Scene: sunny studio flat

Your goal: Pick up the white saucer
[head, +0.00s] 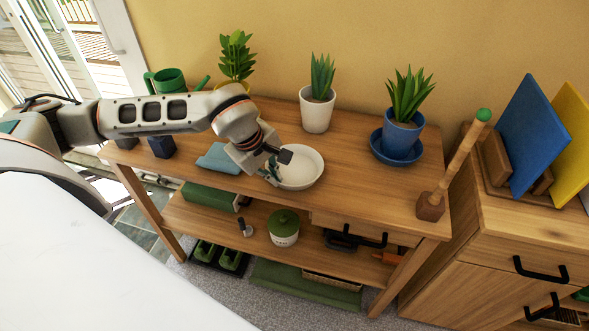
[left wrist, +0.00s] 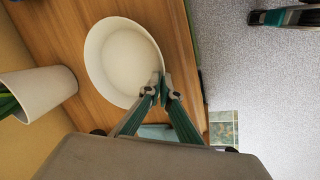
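The white saucer (head: 301,168), round with a raised rim, is at the front edge of the wooden bench top (head: 350,150), in front of the white plant pot. It also shows in the left wrist view (left wrist: 122,60), over the wood. My left gripper (head: 270,172) is at its left rim, pointing down. In the left wrist view the green fingertips (left wrist: 160,86) are close together with the rim between them. Whether the saucer touches the bench top or is slightly raised, I cannot tell.
A white pot (head: 317,114), a blue pot on a blue saucer (head: 399,137), a yellow pot plant (head: 236,60) and a green watering can (head: 169,80) stand behind. A folded blue cloth (head: 219,158) lies left of the gripper. A wooden dibber (head: 450,165) stands at right.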

